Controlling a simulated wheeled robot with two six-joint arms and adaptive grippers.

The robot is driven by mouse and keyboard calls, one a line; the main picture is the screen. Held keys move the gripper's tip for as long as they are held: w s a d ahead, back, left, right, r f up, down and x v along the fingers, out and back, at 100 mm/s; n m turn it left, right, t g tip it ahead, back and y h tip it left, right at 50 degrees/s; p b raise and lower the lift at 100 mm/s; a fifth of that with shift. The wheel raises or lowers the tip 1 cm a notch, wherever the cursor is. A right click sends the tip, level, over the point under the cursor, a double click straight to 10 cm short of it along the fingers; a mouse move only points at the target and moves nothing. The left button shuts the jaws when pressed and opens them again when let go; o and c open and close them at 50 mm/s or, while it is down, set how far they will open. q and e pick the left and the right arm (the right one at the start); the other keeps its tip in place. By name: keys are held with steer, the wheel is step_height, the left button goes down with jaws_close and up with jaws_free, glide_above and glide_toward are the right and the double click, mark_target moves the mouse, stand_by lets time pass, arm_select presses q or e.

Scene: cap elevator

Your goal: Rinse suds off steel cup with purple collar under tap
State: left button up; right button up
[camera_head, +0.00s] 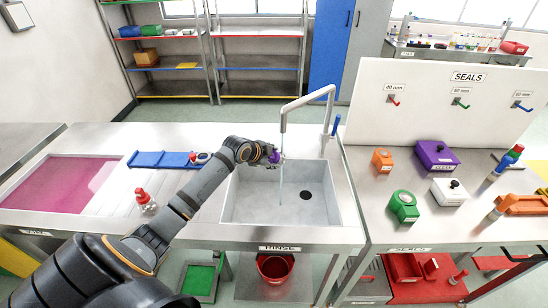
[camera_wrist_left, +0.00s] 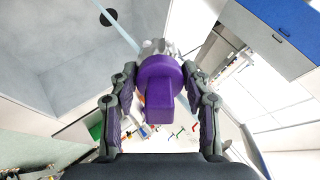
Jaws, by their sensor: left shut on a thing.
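My left gripper (camera_head: 273,156) reaches over the left side of the sink (camera_head: 320,192) and is shut on the purple collar (camera_wrist_left: 158,85) of the steel cup. In the left wrist view the fingers (camera_wrist_left: 158,110) grip the collar from both sides. The grey cup body (camera_wrist_left: 158,47) shows only partly beyond the collar, with whitish patches that may be suds. The tap (camera_head: 309,97) is running. Its thin stream (camera_head: 281,185) falls into the sink close to the cup; I cannot tell whether it touches the cup. My right gripper is out of view.
A pink-filled basin (camera_head: 60,183) is farther left. Orange, green, purple and white blocks stand on the right bench (camera_head: 375,210).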

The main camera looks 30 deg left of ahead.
arm_select(q)
steer(key=shift+d, duration=0.5)
steer(key=shift+r, duration=0.1)
steer(key=shift+s+a+p, duration=0.15)
steer(key=shift+s+p, duration=0.55)
steer(key=shift+p, duration=0.2)
steer(key=s+p, duration=0.5)
steer(key=s, duration=0.1)
steer(key=shift+s, duration=0.35)
steer(key=shift+a, duration=0.1)
